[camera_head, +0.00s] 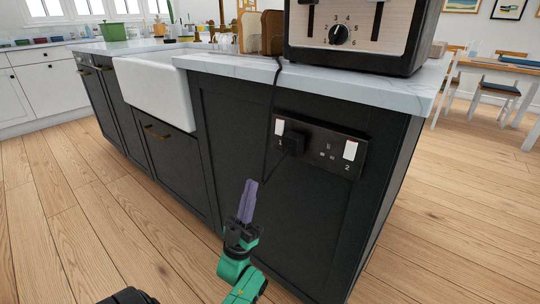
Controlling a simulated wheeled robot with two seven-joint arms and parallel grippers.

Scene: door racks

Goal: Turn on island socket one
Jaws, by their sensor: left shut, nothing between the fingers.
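The island socket plate (318,152) is a dark double socket on the end of the dark kitchen island. Socket one is on its left, marked 1, with a white switch (280,127) above a black plug (292,145) that is pushed in. Socket two is on the right, marked 2, with a white switch (350,150). Whether either switch is on cannot be told. My left gripper (249,192), with purple fingers and a green arm, is shut and empty. It points up, below and left of the socket, apart from it. My right gripper is not in view.
A black cord (271,100) runs from the plug up over the white marble worktop (350,87) toward the toaster (350,35). A white sink (158,90) is set in the island at left. Wooden floor is clear around the island.

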